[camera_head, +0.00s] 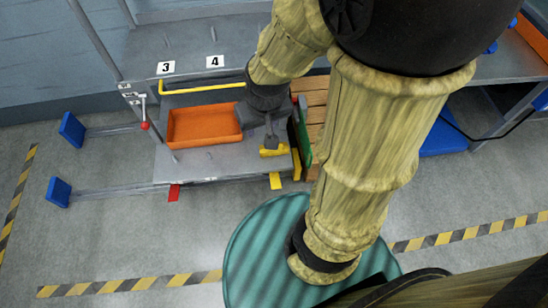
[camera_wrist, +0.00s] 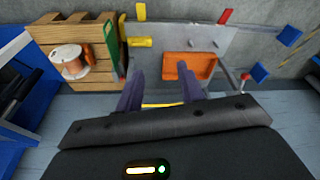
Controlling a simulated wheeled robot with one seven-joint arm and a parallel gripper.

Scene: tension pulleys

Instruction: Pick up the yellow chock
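The yellow chock (camera_head: 273,151) lies on the grey workbench near its front edge, right of the orange tray. It also shows in the wrist view (camera_wrist: 141,42), ahead of the left finger. My gripper (camera_wrist: 161,72) is open, with two dark fingers spread wide and nothing held between them. In the head view my gripper (camera_head: 271,138) hangs over the bench close to the chock and covers part of its surroundings. In the wrist view the chock is apart from the fingers.
The orange tray (camera_head: 205,139) sits left of my gripper. A yellow rail (camera_head: 202,88) runs along the bench's back. A wooden crate (camera_wrist: 93,32) with a copper-coloured spool (camera_wrist: 72,58) and a green panel (camera_wrist: 111,45) stands beside the bench. A red-knobbed lever (camera_head: 144,125) is at the bench's left.

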